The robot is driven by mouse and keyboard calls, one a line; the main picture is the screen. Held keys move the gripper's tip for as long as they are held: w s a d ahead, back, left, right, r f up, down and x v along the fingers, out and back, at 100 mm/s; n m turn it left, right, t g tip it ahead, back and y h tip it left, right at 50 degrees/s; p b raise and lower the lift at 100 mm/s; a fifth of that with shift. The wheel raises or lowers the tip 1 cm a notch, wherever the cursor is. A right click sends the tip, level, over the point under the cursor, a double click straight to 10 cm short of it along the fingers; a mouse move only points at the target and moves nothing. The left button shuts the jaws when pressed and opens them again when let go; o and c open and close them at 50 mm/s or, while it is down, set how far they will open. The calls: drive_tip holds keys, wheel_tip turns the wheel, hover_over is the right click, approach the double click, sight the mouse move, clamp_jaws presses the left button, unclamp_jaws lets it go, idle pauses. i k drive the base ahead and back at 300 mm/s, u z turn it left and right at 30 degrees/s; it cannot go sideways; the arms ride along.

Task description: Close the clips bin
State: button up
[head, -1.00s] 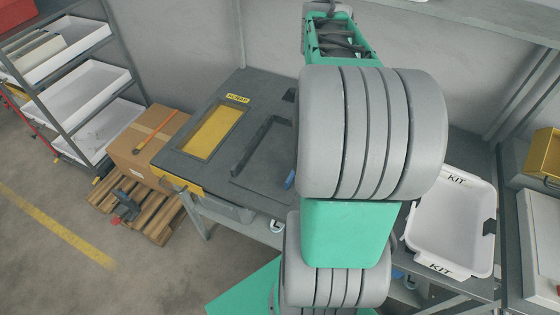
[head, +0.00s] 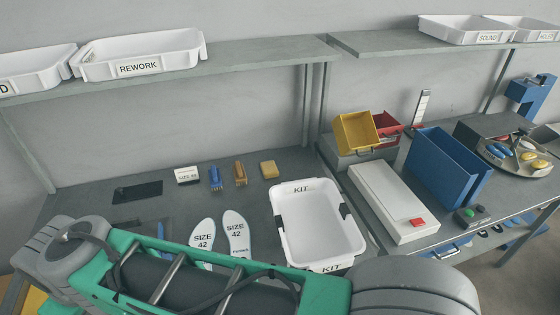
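A yellow open-topped bin (head: 352,134) and a red open-topped bin (head: 389,124) sit side by side on a grey block at the back of the right bench. No clips label is readable on either, so I cannot tell which is the clips bin. The yellow bin stands further forward and hides part of the red one. My green and grey arm crosses the bottom of the head view, well in front of the bins. My gripper is outside the picture.
A white KIT tray (head: 275,217) and two SIZE 42 insoles (head: 238,235) lie on the middle bench. A white box with a red button (head: 417,222), a blue holder (head: 470,183) and a round carousel (head: 545,168) stand on the right bench. Shelves with white trays hang above.

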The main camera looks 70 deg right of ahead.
sight(356, 133)
drive_tip(key=z, duration=1.3)
drive_tip(key=k, duration=0.7)
drive_tip(key=z, duration=1.55)
drive_tip(key=k, duration=0.25)
drive_tip(key=z, duration=0.4)
drive_tip(key=i, duration=1.2)
drive_tip(key=u, duration=0.65)
